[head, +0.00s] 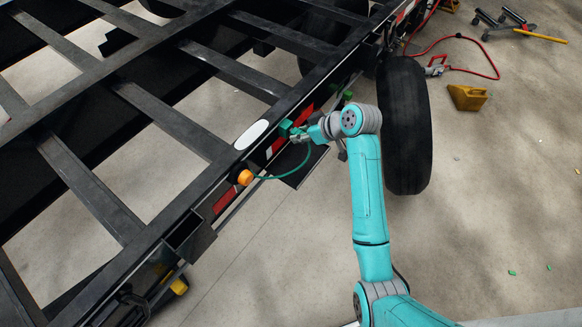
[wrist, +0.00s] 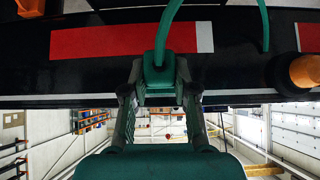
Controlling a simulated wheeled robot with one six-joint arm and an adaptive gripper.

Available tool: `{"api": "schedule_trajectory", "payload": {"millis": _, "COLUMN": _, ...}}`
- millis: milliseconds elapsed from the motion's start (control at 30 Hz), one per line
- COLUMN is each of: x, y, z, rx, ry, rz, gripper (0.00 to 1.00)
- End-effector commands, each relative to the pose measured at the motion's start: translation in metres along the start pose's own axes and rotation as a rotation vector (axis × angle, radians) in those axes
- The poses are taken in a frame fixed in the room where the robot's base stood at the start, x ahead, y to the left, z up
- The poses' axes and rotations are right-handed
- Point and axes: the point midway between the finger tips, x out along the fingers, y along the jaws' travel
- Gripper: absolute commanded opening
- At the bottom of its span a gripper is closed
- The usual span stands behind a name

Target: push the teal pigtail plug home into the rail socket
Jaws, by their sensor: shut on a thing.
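The teal plug (wrist: 159,82) sits between the two fingers of my gripper (wrist: 160,92) in the wrist view, and the fingers are shut on it. Its green cable (wrist: 168,25) rises from it across the rail. In the head view my gripper (head: 300,139) is at the side rail (head: 225,178), with a green block (head: 285,128) at its fingertips. The socket cannot be made out; the plug and gripper cover that spot, so I cannot tell whether the plug is seated.
The rail carries red-and-white tape (wrist: 130,41), and the orange lamp (wrist: 305,72) stands out at right in the wrist view. A black tire (head: 404,125) is right of my arm. A yellow chock (head: 467,97) and red cable (head: 480,42) lie on the floor. The floor at lower right is mostly open.

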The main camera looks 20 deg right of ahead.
Motion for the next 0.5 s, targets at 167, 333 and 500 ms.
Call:
{"api": "schedule_trajectory", "payload": {"millis": 167, "x": 0.0017, "y": -0.0001, "z": -0.0019, "rx": 0.000, "ry": 0.000, "rz": 0.000, "gripper": 0.00}}
{"api": "schedule_trajectory", "payload": {"millis": 333, "x": 0.0034, "y": -0.0001, "z": -0.0033, "rx": 0.000, "ry": 0.000, "rz": 0.000, "gripper": 0.00}}
{"api": "schedule_trajectory", "payload": {"millis": 500, "x": 0.0049, "y": 0.0000, "z": -0.0047, "rx": 0.000, "ry": 0.000, "rz": 0.000, "gripper": 0.00}}
